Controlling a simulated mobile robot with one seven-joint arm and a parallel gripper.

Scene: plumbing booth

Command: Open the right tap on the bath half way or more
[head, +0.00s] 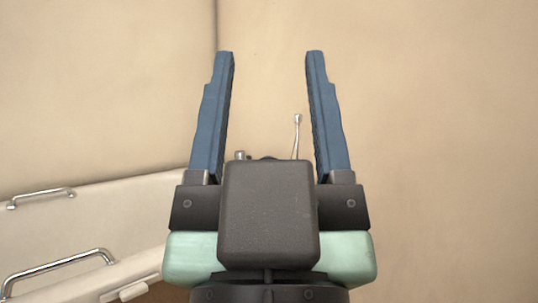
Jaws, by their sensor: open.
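A thin chrome lever (297,138) with a rounded tip stands up behind the gripper, showing between the fingers near the right one. A small chrome piece (240,155) shows just above the gripper's dark body, near the left finger. Most of the bath fittings are hidden behind the gripper, so I cannot tell which of these parts belongs to the right tap or how it is turned. The gripper looks apart from both.
The pale bath (120,205) runs along the lower left. It has two chrome grab rails, a far one (42,194) and a near one (60,264). Beige walls meet in a corner behind. The space to the right of my gripper looks clear up to the wall (450,150).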

